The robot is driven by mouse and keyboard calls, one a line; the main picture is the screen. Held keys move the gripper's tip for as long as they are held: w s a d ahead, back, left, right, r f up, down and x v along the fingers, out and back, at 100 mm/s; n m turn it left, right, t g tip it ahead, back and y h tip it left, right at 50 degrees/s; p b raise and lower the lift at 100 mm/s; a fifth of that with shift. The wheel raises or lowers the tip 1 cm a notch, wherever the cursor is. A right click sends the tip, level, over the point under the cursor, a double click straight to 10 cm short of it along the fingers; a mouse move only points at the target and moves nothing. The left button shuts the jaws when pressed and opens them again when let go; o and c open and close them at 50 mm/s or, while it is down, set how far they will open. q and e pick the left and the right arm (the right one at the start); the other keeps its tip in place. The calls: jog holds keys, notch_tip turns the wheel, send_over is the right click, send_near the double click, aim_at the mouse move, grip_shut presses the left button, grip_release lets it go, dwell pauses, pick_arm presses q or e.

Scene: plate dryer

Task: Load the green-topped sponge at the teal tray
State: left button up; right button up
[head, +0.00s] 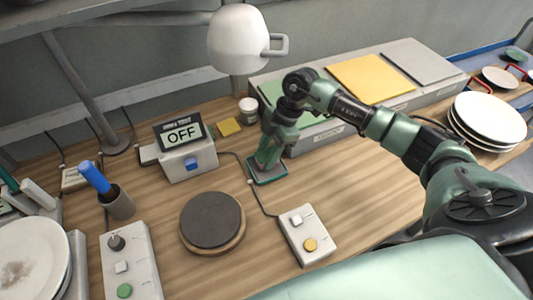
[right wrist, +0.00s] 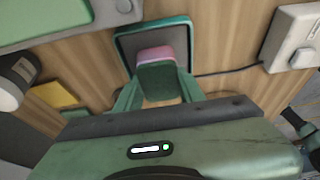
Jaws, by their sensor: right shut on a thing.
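The teal tray (head: 268,183) lies on the wooden bench in the head view, with my right gripper (head: 266,163) low over it. In the right wrist view the tray (right wrist: 148,32) shows a teal rim and a dark inside. My right gripper (right wrist: 158,88) is shut on the sponge (right wrist: 155,54), which has a pink body and a green face. The sponge is over the tray's near part; whether it touches the tray floor I cannot tell. The gripper hides the sponge in the head view. My left gripper is not in view.
A dark round disc (head: 211,219) and a box with an OFF display (head: 185,150) are left. A long grey unit with coloured panels (head: 400,82) is behind. A lamp (head: 238,40) overhangs the back.

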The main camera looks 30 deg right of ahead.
aim_at(260, 157)
jog(key=shift+r+p, duration=2.1)
jog(key=shift+r, duration=0.55)
jog(key=shift+f, duration=0.1)
